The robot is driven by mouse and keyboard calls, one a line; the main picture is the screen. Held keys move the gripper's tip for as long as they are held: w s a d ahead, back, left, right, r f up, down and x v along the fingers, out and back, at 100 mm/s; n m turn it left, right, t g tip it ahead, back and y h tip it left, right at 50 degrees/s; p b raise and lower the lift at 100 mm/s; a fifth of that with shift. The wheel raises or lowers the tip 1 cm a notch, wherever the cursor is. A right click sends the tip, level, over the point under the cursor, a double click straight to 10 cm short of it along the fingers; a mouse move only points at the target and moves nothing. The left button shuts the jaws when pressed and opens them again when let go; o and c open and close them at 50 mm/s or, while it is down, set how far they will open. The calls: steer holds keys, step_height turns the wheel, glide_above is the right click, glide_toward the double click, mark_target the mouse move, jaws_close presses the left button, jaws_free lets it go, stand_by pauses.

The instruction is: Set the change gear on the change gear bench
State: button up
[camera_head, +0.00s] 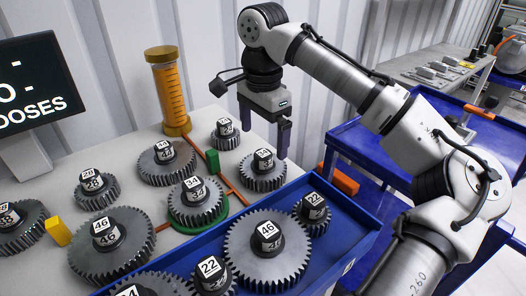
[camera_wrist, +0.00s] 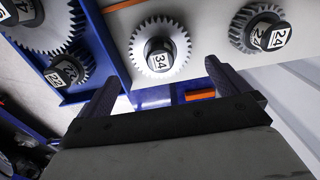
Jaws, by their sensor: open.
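Several dark toothed gears with black, number-labelled hubs lie on the pale change gear bench (camera_head: 135,160). Which one the task means is not marked. A gear labelled 34 (camera_head: 262,182) lies at the bench's right edge; it also shows in the wrist view (camera_wrist: 140,48), just beyond my fingers. A small gear (camera_head: 225,141), labelled 24 in the wrist view (camera_wrist: 238,35), lies behind it. A gear with a green ring (camera_head: 196,214) sits mid-bench. My gripper (camera_head: 264,130) is open and empty, pointing down above the bench's right edge. It also shows in the wrist view (camera_wrist: 160,88).
A blue tray (camera_head: 355,240) in front holds a large gear labelled 46 (camera_head: 245,260) and small gears labelled 22 (camera_head: 315,226). An amber cylinder (camera_head: 168,90), a green block (camera_head: 212,160), a yellow block (camera_head: 58,232) and a display (camera_head: 35,85) stand on the bench. A blue cart (camera_head: 365,145) stands right.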

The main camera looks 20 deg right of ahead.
mark_target(263, 153)
steer(key=shift+r, duration=2.05)
